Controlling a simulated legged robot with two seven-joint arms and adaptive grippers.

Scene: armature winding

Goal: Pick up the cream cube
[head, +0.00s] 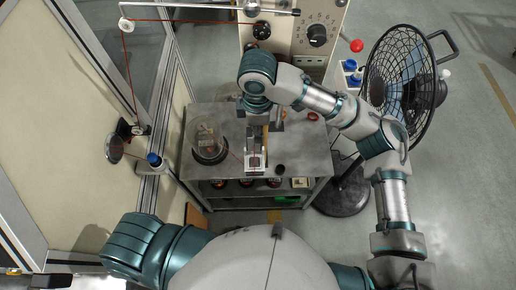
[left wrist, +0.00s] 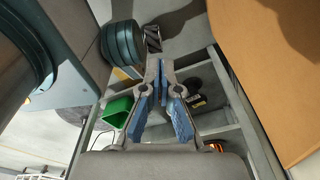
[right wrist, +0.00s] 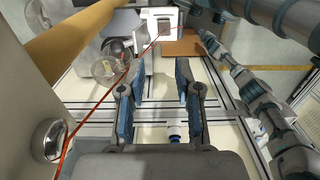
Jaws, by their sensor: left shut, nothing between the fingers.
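A small cream block (head: 300,182), which looks like the cream cube, sits at the right of the shelf just under the grey table's front edge. My right gripper (head: 256,141) points down over the table, behind and left of that block and apart from it. In the right wrist view my right gripper (right wrist: 158,75) is open with nothing between its fingers. My left gripper shows in the left wrist view (left wrist: 160,68), fingers together and empty, over a frame with shelves. I cannot make out the cream block in either wrist view.
A white square part (head: 256,162) with a red wire is at the table's front. A glass dome (head: 208,140) stands left on the grey table (head: 305,150). A black fan (head: 403,80) stands right. A green bin (left wrist: 117,111) shows in the left wrist view.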

